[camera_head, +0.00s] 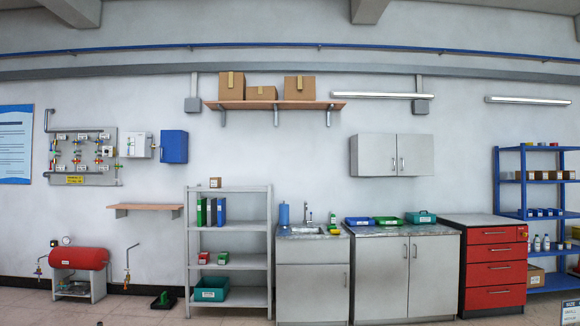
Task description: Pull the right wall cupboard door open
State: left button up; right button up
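The wall cupboard (391,155) hangs on the wall right of centre, grey-white with two doors. Its right door (417,155) looks shut, flush with the left door (374,156). Two upright bar handles sit near the middle seam; the right door's handle (402,164) is just right of it. Neither of my grippers shows in the head view, so nothing of mine is seen near the cupboard.
Below the cupboard stands a grey base cabinet (406,276) with blue and green trays and a teal box on its worktop. A sink unit (312,279) is left of it, a red drawer cabinet (496,268) right. The floor (140,308) in front looks mostly clear.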

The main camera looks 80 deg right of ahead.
aim_at(415, 153)
jog(key=u, duration=0.45)
jog(key=i, duration=4.5)
jog(key=z, duration=3.1)
jog(key=i, duration=4.55)
